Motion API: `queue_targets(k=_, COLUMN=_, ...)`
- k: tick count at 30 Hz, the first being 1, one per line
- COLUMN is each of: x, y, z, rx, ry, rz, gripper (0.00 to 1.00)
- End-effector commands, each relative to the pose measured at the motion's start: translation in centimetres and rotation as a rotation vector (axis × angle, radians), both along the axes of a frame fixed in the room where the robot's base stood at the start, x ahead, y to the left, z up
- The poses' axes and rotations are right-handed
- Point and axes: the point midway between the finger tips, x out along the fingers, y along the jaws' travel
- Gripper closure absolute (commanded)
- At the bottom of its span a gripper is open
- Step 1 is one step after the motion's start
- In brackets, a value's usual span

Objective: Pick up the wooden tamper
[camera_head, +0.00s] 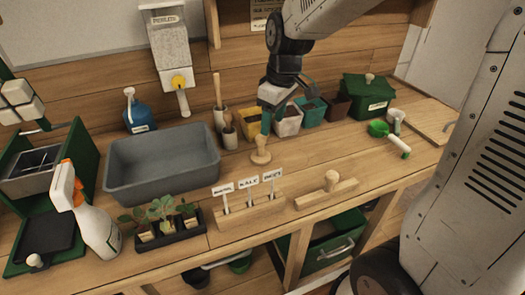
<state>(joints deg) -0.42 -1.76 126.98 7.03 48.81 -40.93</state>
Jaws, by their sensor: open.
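The wooden tamper (261,156), with a round foot and a short upright handle, stands on the bench right of the grey tub. My gripper (267,126) points down from above, with a teal finger close over the tamper's handle. The jaws are open. I cannot tell whether the handle is between the fingers or touching them, as one finger hides its top.
The grey tub (160,167) is to the left. A row of pots, including a yellow one (248,133), stands just behind. A label holder (249,212) and a wooden board with a knob (327,193) lie in front. A green scoop (379,129) is at right.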

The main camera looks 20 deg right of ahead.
Motion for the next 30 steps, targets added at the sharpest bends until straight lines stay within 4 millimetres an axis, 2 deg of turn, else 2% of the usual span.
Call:
queue_targets(k=1, x=1.5, y=0.1, z=-1.3, rx=0.000, ry=0.003, rz=0.034, gripper=0.45)
queue_targets(k=3, x=3.0, y=0.1, z=-2.6, rx=0.000, ry=-0.003, rz=0.076, gripper=0.45)
queue_targets(k=8, x=4.9, y=0.2, z=-4.3, rx=-0.002, ry=-0.010, rz=0.131, gripper=0.45)
queue_targets(k=17, x=5.5, y=0.5, z=-7.5, rx=-0.002, ry=-0.009, rz=0.140, gripper=0.45)
queue_targets(k=24, x=5.9, y=1.0, z=-11.0, rx=-0.002, ry=-0.010, rz=0.138, gripper=0.45)
queue_targets(k=30, x=6.1, y=1.1, z=-12.1, rx=-0.003, ry=-0.013, rz=0.139, gripper=0.45)
